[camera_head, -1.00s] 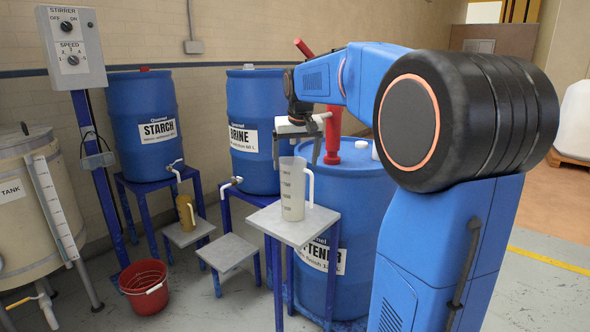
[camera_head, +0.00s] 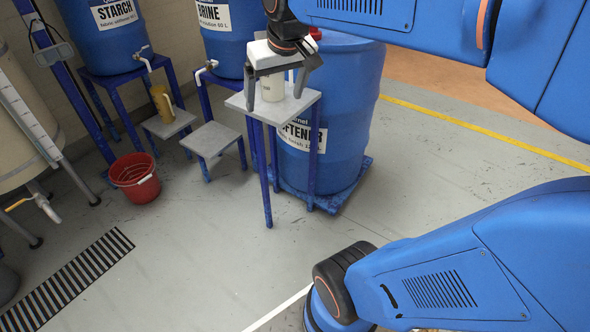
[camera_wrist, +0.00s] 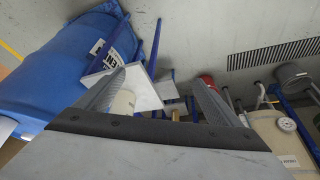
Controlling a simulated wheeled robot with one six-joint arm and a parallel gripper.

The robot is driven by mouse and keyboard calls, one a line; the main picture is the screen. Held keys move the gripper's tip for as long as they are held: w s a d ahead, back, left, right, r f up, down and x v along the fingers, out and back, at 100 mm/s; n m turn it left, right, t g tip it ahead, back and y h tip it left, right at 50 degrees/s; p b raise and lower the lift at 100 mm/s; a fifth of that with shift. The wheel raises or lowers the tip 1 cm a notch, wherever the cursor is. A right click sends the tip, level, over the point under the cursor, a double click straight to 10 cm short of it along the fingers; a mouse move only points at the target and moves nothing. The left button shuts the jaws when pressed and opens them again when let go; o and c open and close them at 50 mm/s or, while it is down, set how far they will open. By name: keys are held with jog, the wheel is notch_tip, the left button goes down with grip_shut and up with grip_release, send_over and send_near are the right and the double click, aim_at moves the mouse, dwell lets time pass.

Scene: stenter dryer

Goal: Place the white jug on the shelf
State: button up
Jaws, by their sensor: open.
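The white jug (camera_head: 271,88) stands upright on the pale top of a small blue-legged stand (camera_head: 297,106), in front of the blue softener barrel. My gripper (camera_head: 275,97) is open over the jug in the head view, with one finger on either side of it in the picture. The gripper body hides the jug's rim. In the wrist view the jug (camera_wrist: 122,103) shows between the open fingers, close to the left one and partly covered. I cannot tell whether a finger touches it.
The softener barrel (camera_head: 345,110) stands right behind the stand. A lower empty stand (camera_head: 212,139) and one with a yellow-brown jug (camera_head: 162,104) are to the left. A red bucket (camera_head: 135,177) is on the floor. The floor in front is clear.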

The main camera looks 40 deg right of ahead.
jog(key=s+a+f, duration=0.2)
jog(key=s+f, duration=0.3)
jog(key=s, duration=0.2)
jog(key=s+a+f+n, duration=0.1)
jog(key=s+a+f, duration=0.1)
jog(key=s+f, duration=0.4)
jog(key=shift+s+a+y, duration=0.25)
jog(key=shift+s+y, duration=0.05)
jog(key=shift+s, duration=0.35)
